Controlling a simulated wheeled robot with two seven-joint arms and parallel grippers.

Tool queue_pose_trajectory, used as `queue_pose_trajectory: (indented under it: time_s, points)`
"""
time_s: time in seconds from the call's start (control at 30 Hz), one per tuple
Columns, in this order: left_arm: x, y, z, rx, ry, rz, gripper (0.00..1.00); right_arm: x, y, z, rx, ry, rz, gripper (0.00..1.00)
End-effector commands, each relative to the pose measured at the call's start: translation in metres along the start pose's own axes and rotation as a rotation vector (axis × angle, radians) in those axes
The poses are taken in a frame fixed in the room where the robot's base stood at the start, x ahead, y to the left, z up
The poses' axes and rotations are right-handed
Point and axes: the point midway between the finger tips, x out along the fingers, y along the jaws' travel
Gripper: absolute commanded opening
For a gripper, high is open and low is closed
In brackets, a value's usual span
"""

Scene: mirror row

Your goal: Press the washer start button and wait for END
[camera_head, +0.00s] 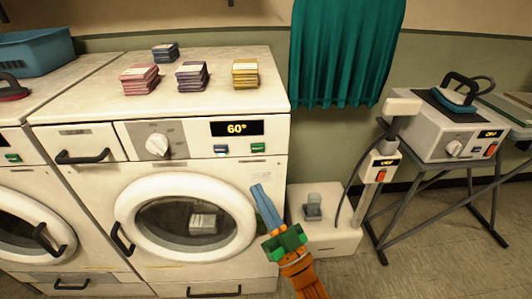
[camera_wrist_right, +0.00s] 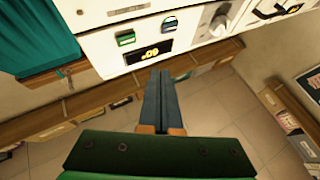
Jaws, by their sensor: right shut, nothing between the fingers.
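The washer (camera_head: 190,175) is white, with its round door (camera_head: 185,218) shut and a pale item behind the glass. Its display (camera_head: 237,128) reads 60°. A green button (camera_head: 257,147) and a blue button (camera_head: 221,150) sit below the display. The display (camera_wrist_right: 149,53), green button (camera_wrist_right: 125,39) and blue button (camera_wrist_right: 169,25) show upside down in the right wrist view. My right gripper (camera_head: 257,188) is shut and empty, below the green button, pointing up at the washer front. Its blue fingers (camera_wrist_right: 164,74) look apart from the panel. My left gripper is out of view.
Folded stacks (camera_head: 191,76) lie on the washer top. A second washer (camera_head: 25,195) adjoins on the left. On the right are a low white unit with a post (camera_head: 330,238), a folding table (camera_head: 440,190) and a white device (camera_head: 450,135). A teal curtain (camera_head: 345,50) hangs behind.

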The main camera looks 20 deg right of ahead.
Motion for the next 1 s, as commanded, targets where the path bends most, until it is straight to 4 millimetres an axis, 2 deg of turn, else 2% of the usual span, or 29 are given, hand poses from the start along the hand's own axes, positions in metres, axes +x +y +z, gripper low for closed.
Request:
queue_pose_trajectory:
  time_s: [0.13,0.33,0.63,1.0]
  points:
    - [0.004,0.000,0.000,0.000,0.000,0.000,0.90,0.005,-0.003,-0.023,-0.012,0.082,-0.020,0.00]
    - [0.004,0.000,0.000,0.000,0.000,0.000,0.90,0.006,-0.003,-0.028,-0.013,0.098,-0.024,0.00]
    - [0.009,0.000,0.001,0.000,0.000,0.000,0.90,0.012,0.001,-0.021,-0.013,0.096,-0.025,0.00]
    - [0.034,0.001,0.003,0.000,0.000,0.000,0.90,0.051,0.028,0.003,-0.014,0.096,-0.024,0.00]
